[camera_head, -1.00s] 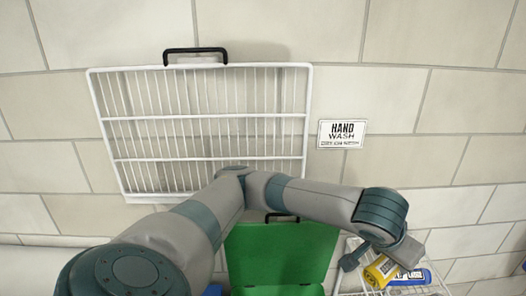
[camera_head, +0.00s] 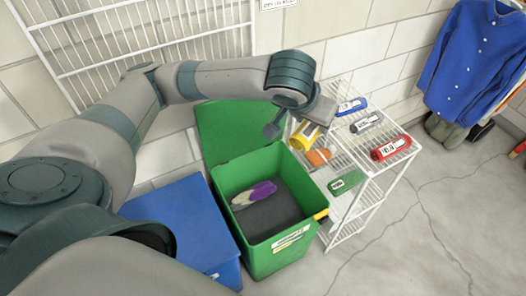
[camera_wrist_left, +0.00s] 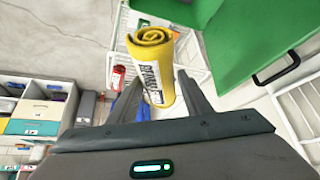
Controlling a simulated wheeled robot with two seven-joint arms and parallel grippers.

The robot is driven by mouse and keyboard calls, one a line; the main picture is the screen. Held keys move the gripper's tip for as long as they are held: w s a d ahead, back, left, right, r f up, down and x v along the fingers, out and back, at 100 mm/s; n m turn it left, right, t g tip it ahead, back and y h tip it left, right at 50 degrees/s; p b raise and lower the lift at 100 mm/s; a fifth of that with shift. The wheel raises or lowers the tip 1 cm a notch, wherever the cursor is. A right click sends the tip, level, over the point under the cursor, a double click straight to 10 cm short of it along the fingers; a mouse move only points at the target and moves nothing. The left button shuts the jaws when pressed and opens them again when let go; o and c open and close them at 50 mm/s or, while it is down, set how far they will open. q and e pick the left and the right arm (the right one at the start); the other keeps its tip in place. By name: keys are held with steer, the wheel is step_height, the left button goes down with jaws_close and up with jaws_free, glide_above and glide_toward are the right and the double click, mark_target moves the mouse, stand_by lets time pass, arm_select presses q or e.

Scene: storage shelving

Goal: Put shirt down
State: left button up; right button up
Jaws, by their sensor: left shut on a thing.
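A yellow rolled shirt (camera_head: 303,137) with a white label hangs below my left gripper (camera_head: 298,122) in the head view. In the left wrist view the yellow roll (camera_wrist_left: 152,60) stands between the two fingers of the left gripper (camera_wrist_left: 160,95), which is shut on it. The roll is over or beside the left end of a white wire shelf (camera_head: 345,85), close to the rim of an open green bin (camera_head: 262,160); the exact gap cannot be told. My right gripper is not in view.
The green bin holds a purple and pale item (camera_head: 254,195); its lid (camera_head: 235,128) is raised behind. A blue bin (camera_head: 185,225) stands left of it. The shelf bears blue (camera_head: 351,106), grey (camera_head: 367,123), red (camera_head: 390,147), green (camera_head: 347,182) and orange (camera_head: 318,157) rolls. Clothes (camera_head: 470,60) hang at right.

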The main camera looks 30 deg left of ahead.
arm_select(q)
steer(key=shift+w, duration=0.1)
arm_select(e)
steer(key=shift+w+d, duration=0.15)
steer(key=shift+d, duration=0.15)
